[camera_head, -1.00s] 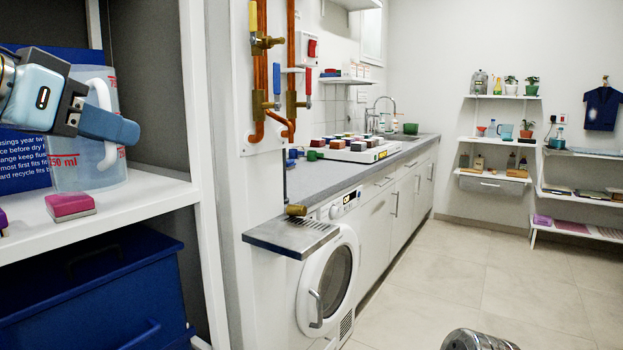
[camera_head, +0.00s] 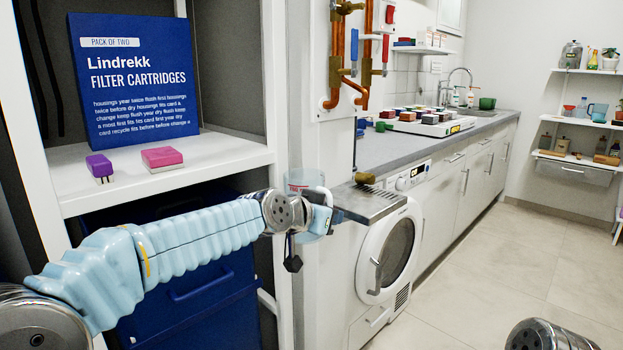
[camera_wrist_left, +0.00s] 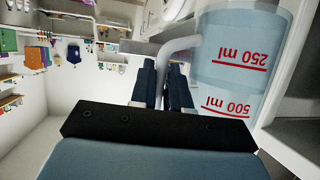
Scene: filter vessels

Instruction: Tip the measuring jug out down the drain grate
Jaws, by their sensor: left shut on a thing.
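The clear measuring jug (camera_head: 304,181) with red marks is in the middle of the head view, partly hidden behind my left wrist. It looks roughly upright there. My left gripper (camera_head: 322,216) is shut on its handle; in the left wrist view the fingers (camera_wrist_left: 163,78) close around the pale handle (camera_wrist_left: 172,50). The jug body (camera_wrist_left: 242,62), with 250 ml and 500 ml marks, is beside them. The drain grate (camera_head: 372,203) is a ribbed metal tray at the counter's near end, just right of the jug. My right gripper is not in view.
The shelf (camera_head: 190,163) at left holds a purple block (camera_head: 99,166), a pink block (camera_head: 162,158) and a blue box (camera_head: 135,80). Open floor lies at right.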

